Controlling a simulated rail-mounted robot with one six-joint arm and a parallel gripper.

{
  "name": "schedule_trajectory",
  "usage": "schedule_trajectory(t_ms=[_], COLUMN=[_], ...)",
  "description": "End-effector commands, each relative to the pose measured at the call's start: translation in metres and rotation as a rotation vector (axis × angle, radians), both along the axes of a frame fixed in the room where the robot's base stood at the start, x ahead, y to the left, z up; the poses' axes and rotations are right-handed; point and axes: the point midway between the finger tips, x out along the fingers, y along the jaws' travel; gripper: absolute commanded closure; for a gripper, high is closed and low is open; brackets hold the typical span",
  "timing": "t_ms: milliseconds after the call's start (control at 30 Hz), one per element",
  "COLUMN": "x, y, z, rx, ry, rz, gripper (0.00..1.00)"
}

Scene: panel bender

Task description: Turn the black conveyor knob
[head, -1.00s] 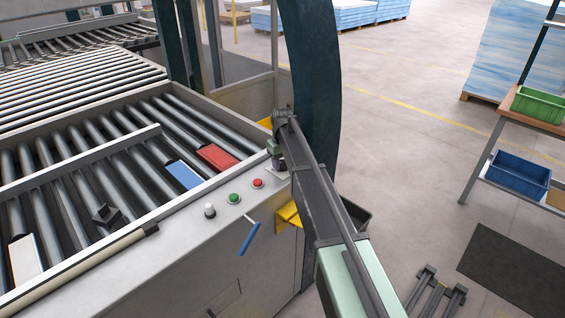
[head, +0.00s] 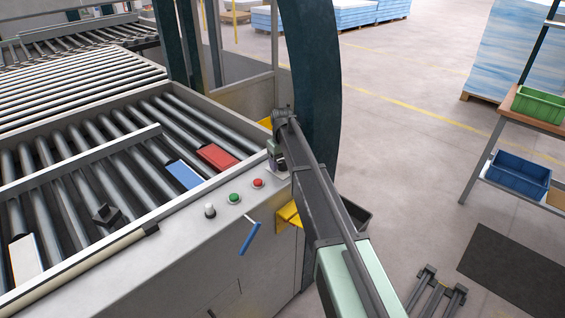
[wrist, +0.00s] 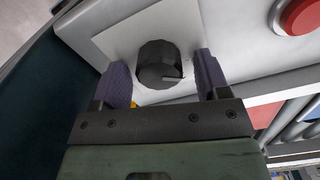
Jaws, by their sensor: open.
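The black conveyor knob (wrist: 160,65) sits on a pale plate (wrist: 117,43) in the wrist view. It is a faceted round knob with a light mark near its lower edge. My gripper (wrist: 161,77) is open, with one purple finger on each side of the knob. A gap shows between the knob and each finger. In the head view my gripper (head: 277,158) is at the far right end of the panel, beyond the red button. The knob is hidden there behind my gripper and arm.
A red button (head: 258,183), a green button (head: 234,198) and a white-topped knob (head: 210,211) line the panel edge. A blue handle (head: 250,238) sticks out below. The red button (wrist: 299,14) also shows in the wrist view. A dark curved post (head: 318,100) stands close behind my arm.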

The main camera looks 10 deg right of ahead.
Motion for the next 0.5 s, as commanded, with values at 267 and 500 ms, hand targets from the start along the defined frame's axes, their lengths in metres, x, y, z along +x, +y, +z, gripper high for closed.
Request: schedule_trajectory(t_ms=[267, 500], x=[0.000, 0.000], y=[0.000, 0.000], z=[0.038, 0.098], rx=[0.000, 0.000], ry=[0.000, 0.000], rz=[0.000, 0.000], gripper=[0.31, 0.31])
